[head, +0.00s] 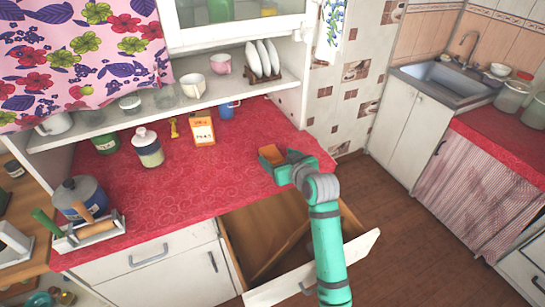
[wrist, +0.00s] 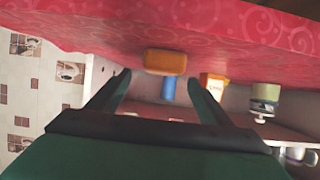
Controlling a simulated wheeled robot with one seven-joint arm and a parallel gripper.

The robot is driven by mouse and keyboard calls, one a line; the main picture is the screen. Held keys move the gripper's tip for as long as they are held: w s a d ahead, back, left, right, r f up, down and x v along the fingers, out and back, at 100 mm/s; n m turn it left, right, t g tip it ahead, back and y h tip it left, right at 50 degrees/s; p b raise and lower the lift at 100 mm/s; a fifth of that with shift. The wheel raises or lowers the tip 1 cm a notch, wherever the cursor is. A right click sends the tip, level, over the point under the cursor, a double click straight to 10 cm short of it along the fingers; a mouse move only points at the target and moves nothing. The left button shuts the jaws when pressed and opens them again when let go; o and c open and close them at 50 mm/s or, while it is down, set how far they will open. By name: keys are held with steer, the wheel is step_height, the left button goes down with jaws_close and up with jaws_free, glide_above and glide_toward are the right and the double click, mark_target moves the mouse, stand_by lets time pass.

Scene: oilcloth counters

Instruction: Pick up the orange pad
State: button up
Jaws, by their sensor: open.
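The orange pad (head: 271,154) lies on the red oilcloth counter near its right end. In the wrist view the orange pad (wrist: 165,62) is a small rounded block just ahead of my fingers, near the middle of the gap. My gripper (head: 284,164) is at the pad's near right side in the head view, low over the counter. In the wrist view my gripper (wrist: 157,80) has its two dark fingers spread apart with nothing held between them. Part of the pad is hidden by my gripper in the head view, and I cannot tell whether they touch.
An orange-and-white box (head: 203,132), a blue mug (head: 230,110) and a white-lidded jar (head: 149,147) stand farther left and back on the counter (head: 185,190). An open drawer (head: 262,235) juts out below my arm. The counter just left of the pad is clear.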

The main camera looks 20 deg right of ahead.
mark_target(272, 154)
steer(key=shift+x, duration=2.7)
steer(key=shift+a+f, duration=0.1)
steer(key=c, duration=1.1)
